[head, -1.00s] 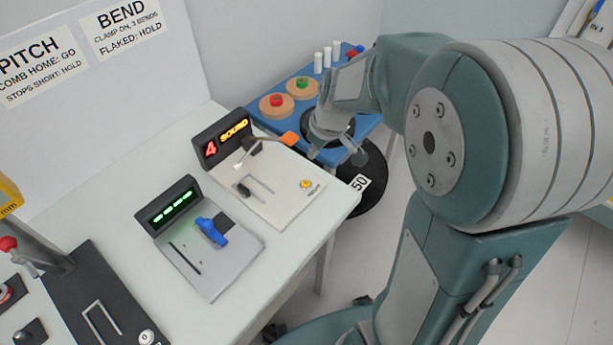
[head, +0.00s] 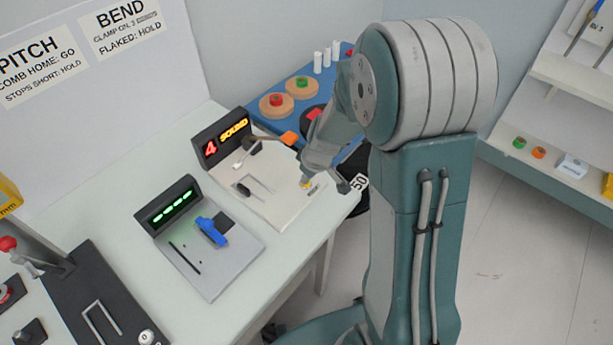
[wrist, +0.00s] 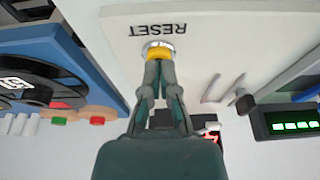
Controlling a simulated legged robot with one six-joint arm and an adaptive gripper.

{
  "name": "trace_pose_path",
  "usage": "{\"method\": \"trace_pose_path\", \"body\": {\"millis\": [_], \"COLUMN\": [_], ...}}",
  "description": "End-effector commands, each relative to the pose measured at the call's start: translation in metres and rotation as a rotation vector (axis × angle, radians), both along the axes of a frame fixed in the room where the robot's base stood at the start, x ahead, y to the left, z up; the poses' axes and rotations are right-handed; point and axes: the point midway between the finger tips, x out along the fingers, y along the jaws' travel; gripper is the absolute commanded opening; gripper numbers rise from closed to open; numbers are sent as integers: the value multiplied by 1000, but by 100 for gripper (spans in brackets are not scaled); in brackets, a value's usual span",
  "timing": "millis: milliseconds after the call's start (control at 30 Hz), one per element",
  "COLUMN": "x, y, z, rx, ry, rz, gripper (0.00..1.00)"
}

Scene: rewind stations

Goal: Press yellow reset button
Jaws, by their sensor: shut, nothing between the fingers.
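The yellow reset button (head: 306,184) sits at the near right corner of the white station panel (head: 277,208), partly hidden by my gripper in the head view. In the wrist view the yellow button (wrist: 158,53) stands in a silver ring beside the word RESET. My gripper (wrist: 160,66) is shut and empty. Its fingertips are right at the button's edge; I cannot tell whether they touch or press it. In the head view my gripper (head: 307,178) is above that corner of the panel.
A grey panel (head: 222,262) with a blue handle and green-lit display stands nearer on the table. A white shelf (head: 560,140) stands at right.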

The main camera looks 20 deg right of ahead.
Motion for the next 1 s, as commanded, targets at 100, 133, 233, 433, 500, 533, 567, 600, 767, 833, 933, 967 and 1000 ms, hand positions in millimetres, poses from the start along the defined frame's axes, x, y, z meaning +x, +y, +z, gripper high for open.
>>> {"method": "trace_pose_path", "body": {"millis": [100, 133, 233, 433, 500, 533, 567, 600, 767, 833, 933, 967, 1000], "x": [0, 0, 0, -2, -2, -3, -3, -3, -3, -2, 2, 2, 0], "y": [0, 0, 0, 0, 0, 0, 0, 0, -1, -3, -5, -6, -7], "z": [-1, -2, -11, -19, -20, -20, -20, -21, -10, 1, 24, 30, 38], "rx": [1, 0, 1, 0, 0, 0, 1, 1, 1, 0, -2, -2, -2], "ry": [1, 2, 3, 6, 8, 10, 10, 11, 7, 2, -8, -10, -11], "rz": [0, -1, 0, 1, 1, 2, 1, 1, 1, 2, 2, 2, 1], "gripper": [0, 0, 0, 0, 0, 0, 0, 0, 0, 0, 0, 0, 0]}}
